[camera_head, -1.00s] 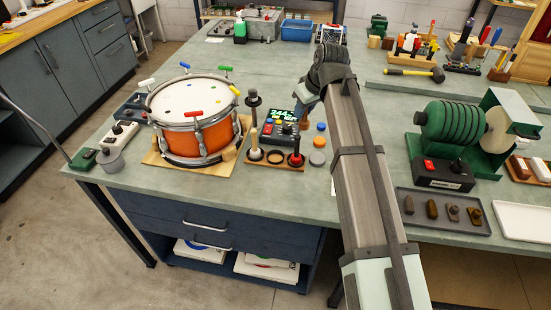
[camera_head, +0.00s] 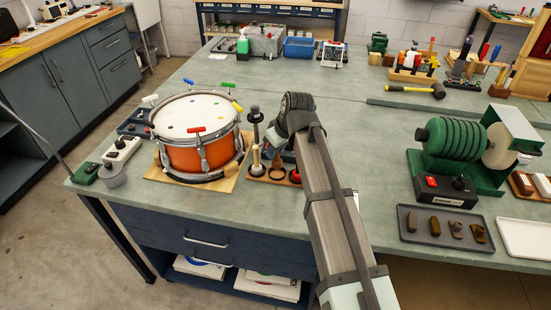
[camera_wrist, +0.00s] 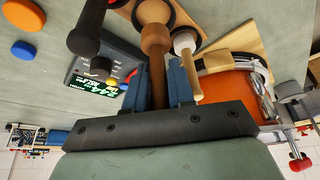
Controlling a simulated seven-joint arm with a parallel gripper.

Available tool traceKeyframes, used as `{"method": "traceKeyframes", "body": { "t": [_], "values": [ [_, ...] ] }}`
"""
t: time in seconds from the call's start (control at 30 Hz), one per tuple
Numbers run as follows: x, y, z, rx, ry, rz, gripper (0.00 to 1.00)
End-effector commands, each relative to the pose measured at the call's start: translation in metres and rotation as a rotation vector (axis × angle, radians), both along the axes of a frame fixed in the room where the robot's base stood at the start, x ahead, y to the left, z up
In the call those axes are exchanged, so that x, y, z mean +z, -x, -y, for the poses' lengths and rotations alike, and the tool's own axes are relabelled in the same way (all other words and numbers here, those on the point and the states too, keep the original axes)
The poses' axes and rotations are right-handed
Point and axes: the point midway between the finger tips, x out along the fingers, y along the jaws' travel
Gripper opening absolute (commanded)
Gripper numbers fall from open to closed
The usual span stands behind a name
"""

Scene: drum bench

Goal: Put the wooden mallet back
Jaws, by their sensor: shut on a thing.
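The wooden mallet (camera_wrist: 156,45) is brown and shows in the wrist view between the two blue fingers of my gripper (camera_wrist: 160,75), which is shut on it. Its far end lies over the dark middle ring of the small wooden rack (camera_head: 257,178). I cannot tell whether that end is inside the ring or just above it. In the head view my arm hides most of my gripper and the held mallet.
An orange drum (camera_head: 195,158) on a wooden board is left of the rack. A dark stand with a disc (camera_head: 255,122) rises close behind the rack. A display box (camera_wrist: 100,70) is near my gripper. A green machine (camera_head: 455,150) stands at right.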

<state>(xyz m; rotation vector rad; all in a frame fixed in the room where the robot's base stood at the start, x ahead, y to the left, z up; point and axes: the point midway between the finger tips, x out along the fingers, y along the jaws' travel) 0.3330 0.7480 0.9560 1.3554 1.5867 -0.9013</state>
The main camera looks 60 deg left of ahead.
Motion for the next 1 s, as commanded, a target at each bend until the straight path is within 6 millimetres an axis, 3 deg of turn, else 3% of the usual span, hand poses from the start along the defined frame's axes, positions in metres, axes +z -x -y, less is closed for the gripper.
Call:
{"method": "traceKeyframes", "body": {
  "t": [0.33, 0.73, 0.77, 1.0],
  "values": [
    [-0.035, 0.000, 0.001, 0.000, 0.001, -0.001, 0.00],
    [-0.039, 0.000, 0.000, 0.000, 0.000, 0.000, 0.00],
    [-0.039, 0.000, 0.000, 0.000, 0.000, 0.000, 0.25],
    [-0.039, 0.000, 0.000, 0.000, 0.000, 0.000, 0.48]
  ]
}}
